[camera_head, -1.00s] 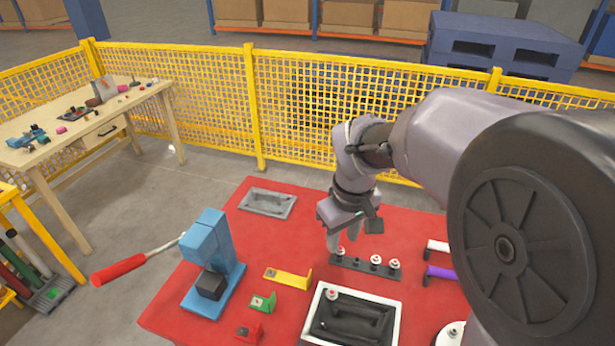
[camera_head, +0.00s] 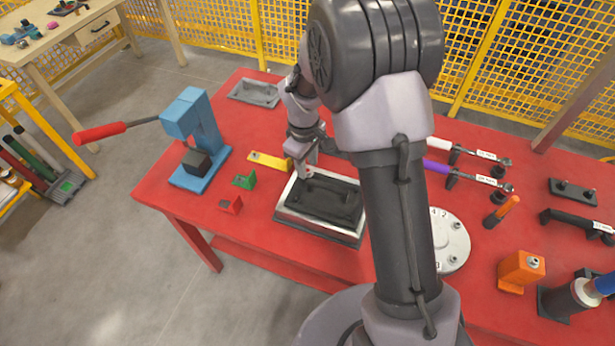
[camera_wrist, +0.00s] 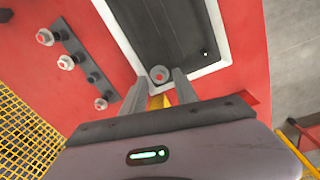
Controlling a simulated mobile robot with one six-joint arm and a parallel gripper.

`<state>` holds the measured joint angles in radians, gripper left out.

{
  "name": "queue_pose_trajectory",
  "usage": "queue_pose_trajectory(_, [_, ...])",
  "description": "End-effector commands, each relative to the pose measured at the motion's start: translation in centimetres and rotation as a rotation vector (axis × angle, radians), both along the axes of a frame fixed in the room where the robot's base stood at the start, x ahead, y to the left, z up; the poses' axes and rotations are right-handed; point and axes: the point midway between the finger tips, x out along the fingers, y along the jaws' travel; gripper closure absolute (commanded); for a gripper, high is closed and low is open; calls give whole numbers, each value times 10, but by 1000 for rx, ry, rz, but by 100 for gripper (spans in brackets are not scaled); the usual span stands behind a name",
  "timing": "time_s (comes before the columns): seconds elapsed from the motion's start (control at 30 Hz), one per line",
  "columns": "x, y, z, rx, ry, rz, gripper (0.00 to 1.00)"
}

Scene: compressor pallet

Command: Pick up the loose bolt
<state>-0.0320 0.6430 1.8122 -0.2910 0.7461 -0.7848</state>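The loose bolt (camera_wrist: 159,75) shows end-on in the wrist view as a grey ring with a red centre. It is at the near corner of the white-rimmed tray (camera_wrist: 223,45) with the dark inside. In the head view the tray (camera_head: 289,207) lies on the red table, and the bolt (camera_head: 308,174) is a small spot by the fingertips. My gripper (camera_wrist: 160,79) is open, with one finger on each side of the bolt and a small gap on both sides. In the head view my gripper (camera_head: 304,168) is low over the tray's far-left corner.
A dark strip with several bolts (camera_wrist: 81,58) lies to the left in the wrist view; my arm hides it in the head view. A yellow bracket (camera_head: 268,161), a green bracket (camera_head: 245,180) and a blue press (camera_head: 190,130) stand left of the tray.

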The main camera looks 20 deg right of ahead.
Motion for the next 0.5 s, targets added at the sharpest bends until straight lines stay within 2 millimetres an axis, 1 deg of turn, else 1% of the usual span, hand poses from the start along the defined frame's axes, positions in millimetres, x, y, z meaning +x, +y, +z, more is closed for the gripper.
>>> queue_pose_trajectory(0.03, [1,-1,-17,0,3,-1,64])
queue_pose_trajectory(0.1, [2,-2,-29,-1,2,0,64])
queue_pose_trajectory(0.17, [2,-2,-32,0,1,0,64])
queue_pose_trajectory(0.3, [2,-2,-30,0,0,0,64])
queue_pose_trajectory(0.33, [2,-2,-29,0,0,0,66])
queue_pose_trajectory(0.4, [2,-2,-29,0,0,0,80])
queue_pose_trajectory(0.47, [2,-2,-29,0,0,0,92])
queue_pose_trajectory(0.5, [2,-2,-29,0,0,0,100])
